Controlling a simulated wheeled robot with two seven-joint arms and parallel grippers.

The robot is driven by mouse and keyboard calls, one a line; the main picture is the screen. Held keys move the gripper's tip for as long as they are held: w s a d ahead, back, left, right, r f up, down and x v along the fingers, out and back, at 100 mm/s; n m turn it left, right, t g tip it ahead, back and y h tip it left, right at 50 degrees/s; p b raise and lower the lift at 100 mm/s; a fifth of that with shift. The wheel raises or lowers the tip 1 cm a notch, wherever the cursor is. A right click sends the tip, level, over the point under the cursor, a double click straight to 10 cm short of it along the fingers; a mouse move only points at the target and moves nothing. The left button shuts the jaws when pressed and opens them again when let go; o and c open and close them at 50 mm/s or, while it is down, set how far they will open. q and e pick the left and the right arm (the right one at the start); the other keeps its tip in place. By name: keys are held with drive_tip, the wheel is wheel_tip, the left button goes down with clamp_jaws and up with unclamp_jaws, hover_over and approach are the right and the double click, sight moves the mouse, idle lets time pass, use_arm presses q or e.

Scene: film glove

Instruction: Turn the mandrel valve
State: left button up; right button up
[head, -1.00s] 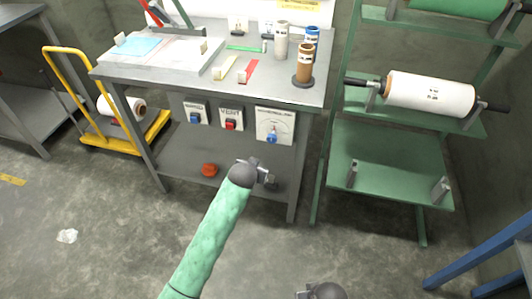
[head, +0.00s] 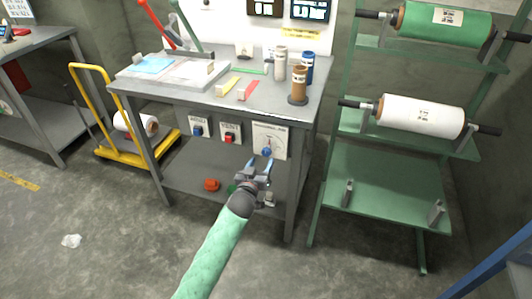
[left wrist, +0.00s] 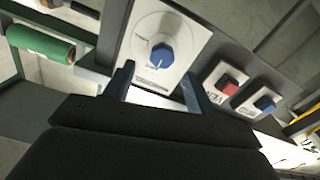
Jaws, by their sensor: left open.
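The mandrel valve is a blue knob (head: 267,152) on a white dial plate (head: 269,134) at the front of the grey workbench. It also shows as a blue knob (left wrist: 161,56) in the left wrist view, in front of my fingers. My left gripper (head: 256,168) is open and empty, just below the knob in the head view. In the left wrist view its two fingers (left wrist: 157,88) stand apart, with the knob beyond their tips and no contact visible. My right gripper is out of view.
Two smaller plates with a red switch (head: 229,138) and a blue switch (head: 197,131) sit left of the dial. The bench top (head: 222,104) is above the plates. A red object (head: 211,185) lies on the lower shelf. A green roll rack (head: 385,180) stands at the right.

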sight(266, 154)
use_arm(q)
drive_tip(key=x, duration=0.5)
drive_tip(key=shift+a+p, duration=0.1)
drive_tip(key=shift+p, duration=0.2)
drive_tip(key=shift+x, duration=1)
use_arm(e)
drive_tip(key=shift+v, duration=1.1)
use_arm(q)
drive_tip(key=shift+f, duration=0.15)
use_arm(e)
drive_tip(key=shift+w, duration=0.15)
use_arm(q)
drive_tip(key=c, duration=1)
drive_tip(key=shift+o, duration=0.2)
